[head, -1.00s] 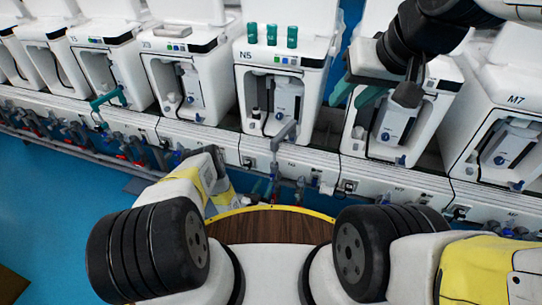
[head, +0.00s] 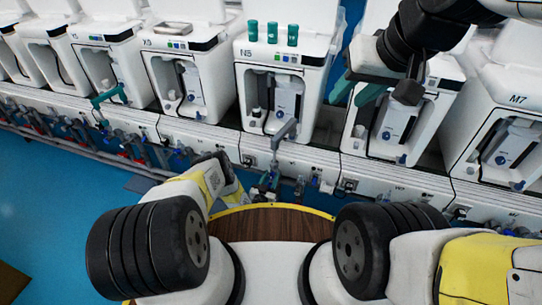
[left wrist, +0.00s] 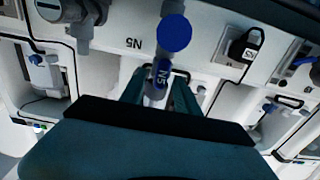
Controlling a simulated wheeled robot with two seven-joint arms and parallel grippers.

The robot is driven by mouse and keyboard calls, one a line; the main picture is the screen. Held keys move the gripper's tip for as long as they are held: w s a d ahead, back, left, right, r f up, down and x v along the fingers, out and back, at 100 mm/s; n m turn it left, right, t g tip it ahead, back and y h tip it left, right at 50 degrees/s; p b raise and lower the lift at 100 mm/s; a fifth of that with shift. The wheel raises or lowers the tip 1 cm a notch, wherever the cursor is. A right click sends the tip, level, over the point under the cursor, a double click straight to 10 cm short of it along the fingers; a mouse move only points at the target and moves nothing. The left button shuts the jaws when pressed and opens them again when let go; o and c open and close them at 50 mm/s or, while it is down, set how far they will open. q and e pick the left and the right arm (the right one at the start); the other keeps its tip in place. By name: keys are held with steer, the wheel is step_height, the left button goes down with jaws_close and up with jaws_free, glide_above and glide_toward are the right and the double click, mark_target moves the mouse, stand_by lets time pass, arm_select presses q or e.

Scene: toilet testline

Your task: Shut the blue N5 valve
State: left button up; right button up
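The blue N5 valve (left wrist: 161,73) shows in the left wrist view on a grey pipe, with an N5 label on its blue handle and a round blue cap (left wrist: 175,33) above. My left gripper (left wrist: 160,95) is open, with a teal finger on each side of the blue handle. I cannot tell whether the fingers touch it. In the head view the left gripper (head: 266,185) is low at the pipe row below the N5 machine (head: 284,75), and the valve is largely hidden there. My right gripper (head: 357,93) is open and empty, raised before the machine to the right.
A white panel (head: 303,158) with sockets and pipes runs below the row of white machines. Neighbouring valves and hoses (head: 130,148) line the left side. Several teal cylinders (head: 272,33) stand on the N5 machine.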

arm_select(q)
steer(key=shift+c, duration=0.5)
jaws_close()
steer(key=shift+s+d+m, duration=0.1)
steer(key=shift+d+m, duration=0.05)
steer(key=shift+m, duration=1.25)
steer(key=shift+o, duration=0.5)
jaws_free()
steer(key=shift+s, duration=0.1)
steer(key=v, duration=0.7)
steer(key=shift+s, duration=0.3)
